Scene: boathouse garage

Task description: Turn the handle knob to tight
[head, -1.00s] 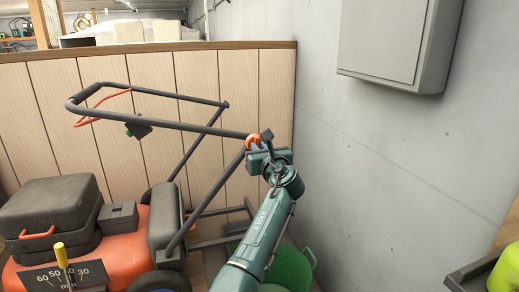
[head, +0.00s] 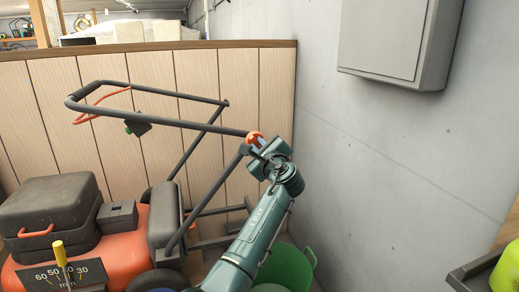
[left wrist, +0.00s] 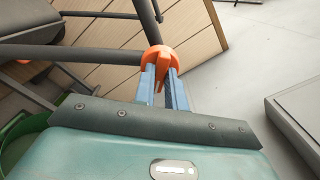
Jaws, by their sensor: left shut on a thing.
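The orange handle knob (head: 255,138) sits at the joint of the lawn mower's dark tubular handle (head: 170,122). In the left wrist view the knob (left wrist: 160,60) has a round body with a raised rib. My left gripper (head: 260,144) reaches it from the lower right. In the left wrist view its two blue fingers (left wrist: 163,85) are shut on the knob's rib, one on each side. The mower body (head: 125,240) is orange with dark parts, at the lower left. My right gripper is not in view.
A wooden panel wall (head: 150,75) stands behind the mower. A concrete wall with a grey cabinet (head: 395,40) is on the right. A green bucket (head: 290,268) stands on the floor below my left arm. A tray (head: 480,268) shows at the lower right.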

